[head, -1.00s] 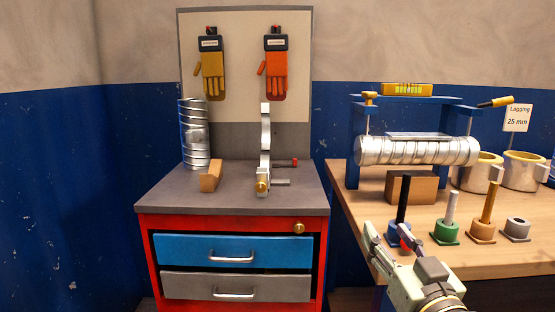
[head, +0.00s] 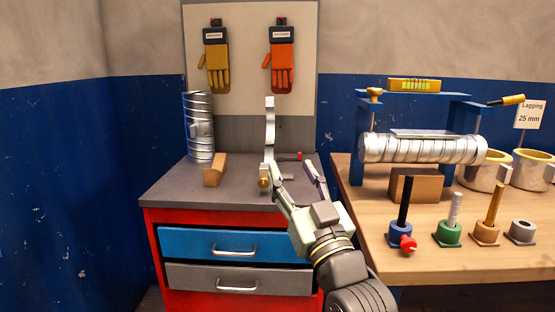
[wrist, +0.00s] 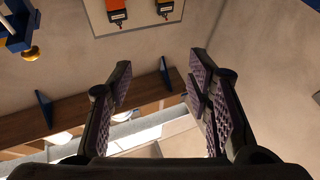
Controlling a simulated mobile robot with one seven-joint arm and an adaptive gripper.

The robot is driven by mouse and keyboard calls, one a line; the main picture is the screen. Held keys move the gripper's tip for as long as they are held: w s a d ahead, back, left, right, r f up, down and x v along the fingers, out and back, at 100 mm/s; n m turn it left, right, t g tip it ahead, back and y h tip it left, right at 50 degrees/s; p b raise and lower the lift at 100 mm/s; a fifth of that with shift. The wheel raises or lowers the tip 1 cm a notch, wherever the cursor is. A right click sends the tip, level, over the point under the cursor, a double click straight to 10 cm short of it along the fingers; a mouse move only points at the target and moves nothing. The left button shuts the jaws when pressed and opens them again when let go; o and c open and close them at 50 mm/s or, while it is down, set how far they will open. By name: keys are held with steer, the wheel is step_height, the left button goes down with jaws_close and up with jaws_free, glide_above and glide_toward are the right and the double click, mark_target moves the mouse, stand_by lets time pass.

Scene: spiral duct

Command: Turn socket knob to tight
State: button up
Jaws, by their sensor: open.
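A blue socket (head: 400,235) with a black rod upright in it stands near the front left of the wooden bench. A red knob (head: 408,244) sticks out of its front right side. I take this as the socket knob; no tight mark can be read. My gripper (head: 294,173) is left of the socket, in front of the grey cabinet top, fingers pointing away from the camera. Its fingers are apart, with nothing held between them. In the wrist view the gripper (wrist: 160,95) shows two spread, ridged finger pads. The red knob is not visible there.
Green (head: 448,233), orange (head: 487,233) and grey (head: 521,232) sockets stand right of the blue one. A blue frame (head: 352,150) with a spiral duct (head: 425,149) stands behind. A metal stand (head: 270,130) and wooden block (head: 215,172) are on the cabinet (head: 165,190).

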steer(key=shift+n+y, duration=0.6)
steer(key=shift+y, duration=0.3)
steer(key=shift+a+r, duration=0.4)
steer(key=shift+a, duration=0.35)
steer(key=shift+a+r, duration=0.45)
steer(key=shift+a, duration=0.35)
steer(key=shift+a+r, duration=0.4)
steer(key=shift+a, duration=0.35)
steer(key=shift+d, duration=0.1)
